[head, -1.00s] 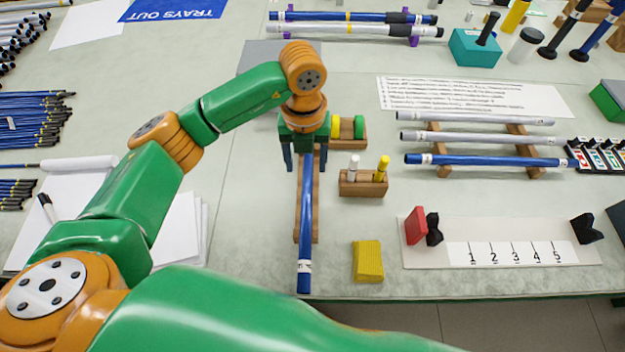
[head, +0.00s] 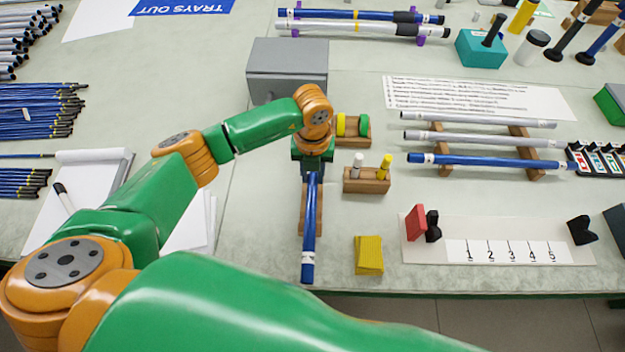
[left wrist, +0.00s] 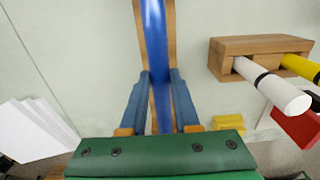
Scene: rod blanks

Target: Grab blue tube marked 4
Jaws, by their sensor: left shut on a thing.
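A blue tube (head: 308,235) with a pale band near its front end lies lengthwise over a narrow wooden rest (head: 318,212). I cannot read a number on it. My left gripper (head: 312,175) is shut on this tube near its back part, pointing down. In the left wrist view, the tube (left wrist: 155,40) runs between the two blue fingers (left wrist: 158,90). Whether the tube is clear of the rest I cannot tell. Another blue tube (head: 490,161) lies on the wooden rack at the right, its mark too small to read. My right gripper is not in view.
A wooden block with white and yellow pegs (head: 367,182) stands close right of the held tube. A yellow sponge (head: 368,256) lies nearer the front edge. A grey box (head: 287,62) stands behind the gripper. A numbered board (head: 500,252) lies at the front right.

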